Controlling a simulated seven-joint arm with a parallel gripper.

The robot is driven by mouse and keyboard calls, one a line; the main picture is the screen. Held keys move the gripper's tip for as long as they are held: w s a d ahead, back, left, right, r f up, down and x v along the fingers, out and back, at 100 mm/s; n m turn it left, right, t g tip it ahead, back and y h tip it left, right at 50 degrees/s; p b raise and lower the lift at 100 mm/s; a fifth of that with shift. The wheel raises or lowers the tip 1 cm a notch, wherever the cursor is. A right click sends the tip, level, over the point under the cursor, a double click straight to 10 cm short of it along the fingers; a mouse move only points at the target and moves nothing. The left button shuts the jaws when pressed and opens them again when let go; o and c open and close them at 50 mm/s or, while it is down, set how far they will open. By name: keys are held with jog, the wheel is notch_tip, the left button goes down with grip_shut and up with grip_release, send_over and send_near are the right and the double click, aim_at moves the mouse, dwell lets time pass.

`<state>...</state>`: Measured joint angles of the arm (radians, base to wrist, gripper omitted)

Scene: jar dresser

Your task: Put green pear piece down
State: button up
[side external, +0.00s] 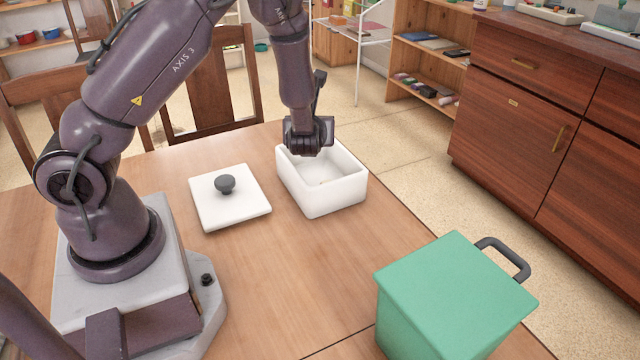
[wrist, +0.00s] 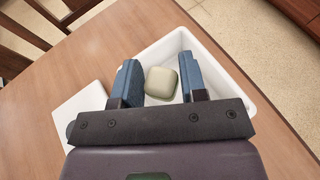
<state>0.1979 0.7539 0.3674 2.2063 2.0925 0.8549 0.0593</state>
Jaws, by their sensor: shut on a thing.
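My gripper (side external: 312,150) points down at the back left part of an open white box (side external: 338,200), with its fingertips at about rim height. In the wrist view, a small, rounded, pale green pear piece (wrist: 161,82) sits between the two blue fingers of my gripper (wrist: 162,72). My gripper is shut on it. The white box (wrist: 232,80) shows around and below the piece. In the side view the piece is hidden by the gripper and box wall, so I cannot tell its height above the box floor.
A white lid with a dark knob (side external: 228,190) lies on the wooden table (side external: 270,265), left of the box. A green lidded container with a dark handle (side external: 455,290) stands at the front right. The table between them is clear. Wooden chairs (side external: 212,85) stand behind the table.

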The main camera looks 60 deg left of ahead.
jog(key=r+n+g, duration=0.1)
jog(key=r+g, duration=0.1)
send_over(312, 174)
jog(key=shift+a+f+t+y, duration=0.15)
jog(key=shift+f+t+y, duration=0.15)
jog(key=shift+f, duration=0.25)
notch_tip(312, 174, down, 8)
jog(key=shift+r, duration=0.1)
jog(key=c, duration=0.3)
jog(key=shift+f, duration=0.65)
grip_shut()
jog(key=o, duration=1.2)
grip_release()
jog(key=shift+f, duration=0.1)
